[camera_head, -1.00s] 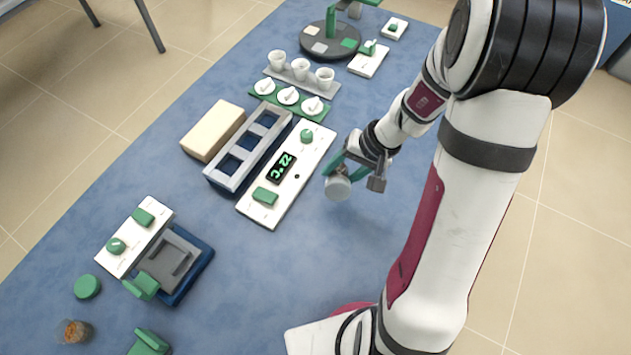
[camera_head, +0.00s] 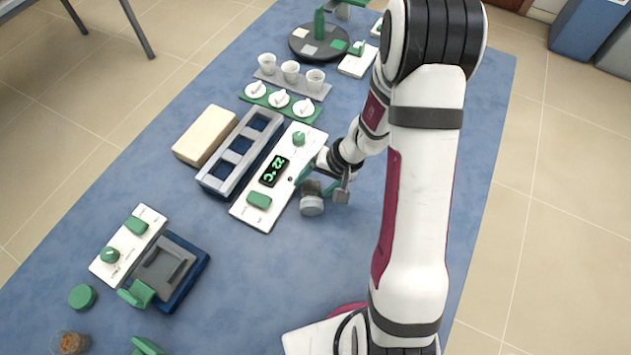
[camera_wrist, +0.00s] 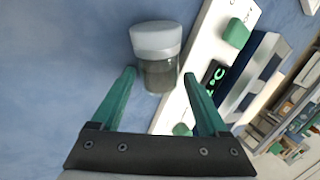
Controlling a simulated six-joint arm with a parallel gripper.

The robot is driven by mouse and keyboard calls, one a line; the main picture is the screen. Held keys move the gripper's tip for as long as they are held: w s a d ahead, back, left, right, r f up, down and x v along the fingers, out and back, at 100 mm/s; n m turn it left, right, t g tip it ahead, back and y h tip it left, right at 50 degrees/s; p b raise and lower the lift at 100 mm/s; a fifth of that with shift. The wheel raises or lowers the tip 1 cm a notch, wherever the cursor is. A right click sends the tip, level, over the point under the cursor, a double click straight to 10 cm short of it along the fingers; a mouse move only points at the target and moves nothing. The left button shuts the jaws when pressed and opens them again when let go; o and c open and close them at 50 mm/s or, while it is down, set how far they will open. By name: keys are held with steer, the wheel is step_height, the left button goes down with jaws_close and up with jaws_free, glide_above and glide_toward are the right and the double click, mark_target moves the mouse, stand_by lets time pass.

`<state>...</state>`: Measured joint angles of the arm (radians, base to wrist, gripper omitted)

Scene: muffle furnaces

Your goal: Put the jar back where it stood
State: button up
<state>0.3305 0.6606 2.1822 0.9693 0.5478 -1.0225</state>
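A jar with a pale grey lid (camera_head: 312,206) is between the fingers of my gripper (camera_head: 318,186), just right of the white control panel showing 22 °C (camera_head: 262,217). In the wrist view the jar (camera_wrist: 160,75) has a clear body with dark grey contents. The green fingers of my gripper (camera_wrist: 158,78) lie along both sides of it, and the lid points away from my gripper. The jar travels with my gripper. Its height above the blue mat (camera_head: 210,270) is hard to judge.
Left of the panel stand a blue-grey rack (camera_head: 225,185) and a beige block (camera_head: 205,135). A grey press-like device (camera_head: 165,268), a green disc (camera_head: 82,297) and a small brown-filled jar (camera_head: 70,343) are at lower left. Crucibles (camera_head: 291,72) and a turntable (camera_head: 300,45) are farther back.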

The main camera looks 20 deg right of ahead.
steer(key=a+v, duration=0.1)
steer(key=v, duration=1.2)
steer(key=s+a+r+g, duration=0.1)
steer(key=s+a+r, duration=0.3)
steer(key=s, duration=0.4)
steer(key=s+a+r+g+h, duration=0.1)
steer(key=s+a+r, duration=0.3)
steer(key=s, duration=0.4)
steer(key=shift+a+n+h, duration=0.3)
steer(key=shift+a, duration=0.45)
steer(key=s, duration=0.3)
steer(key=shift+s+d+r+h, duration=0.15)
steer(key=shift+s+r+h, duration=0.1)
steer(key=shift+h, duration=0.15)
steer(key=c, duration=0.3)
steer(key=shift+c, duration=0.2)
